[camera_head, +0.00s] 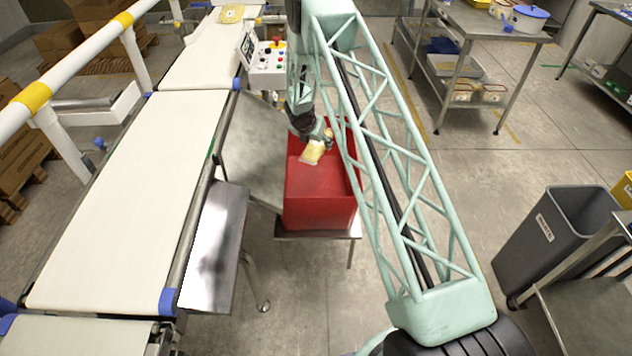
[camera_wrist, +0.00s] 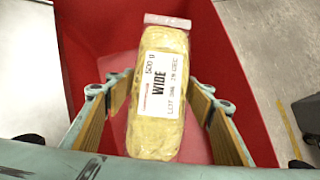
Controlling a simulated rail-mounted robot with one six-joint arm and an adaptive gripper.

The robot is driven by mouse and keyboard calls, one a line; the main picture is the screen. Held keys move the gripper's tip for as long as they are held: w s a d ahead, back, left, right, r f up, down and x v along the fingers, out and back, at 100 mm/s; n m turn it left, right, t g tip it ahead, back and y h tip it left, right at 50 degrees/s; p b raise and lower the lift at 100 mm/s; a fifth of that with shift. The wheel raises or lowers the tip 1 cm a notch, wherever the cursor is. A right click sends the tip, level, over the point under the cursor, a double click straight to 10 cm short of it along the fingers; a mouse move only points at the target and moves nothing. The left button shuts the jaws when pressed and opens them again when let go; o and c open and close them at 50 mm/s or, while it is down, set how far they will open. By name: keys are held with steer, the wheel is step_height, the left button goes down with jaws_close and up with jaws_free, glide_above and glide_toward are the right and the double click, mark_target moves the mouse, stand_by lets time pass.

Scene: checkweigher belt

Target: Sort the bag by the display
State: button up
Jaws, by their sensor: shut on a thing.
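A clear bag with yellow contents (camera_head: 313,152) hangs in my gripper (camera_head: 322,140), over the red bin (camera_head: 318,210). In the wrist view the bag (camera_wrist: 157,132) lies between the two fingers of my gripper (camera_wrist: 158,98). Its white label reads "WIDE" and "500 g". The red bin's inside (camera_wrist: 228,50) is behind and around the bag. The display (camera_head: 248,45) stands beside the belt at the top; its text is too small to read.
A second yellow bag (camera_head: 231,14) lies on the far belt. The long white belt (camera_head: 130,200) runs along the left and looks empty. A control box with buttons (camera_head: 268,66) stands behind the red bin. A grey bin (camera_head: 555,235) stands at right.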

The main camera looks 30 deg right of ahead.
steer(key=shift+f+b, duration=0.35)
steer(key=shift+f, duration=0.45)
steer(key=o, duration=1.3)
steer(key=shift+r, duration=0.1)
steer(key=shift+v, duration=5.95)
steer(key=shift+r, duration=0.1)
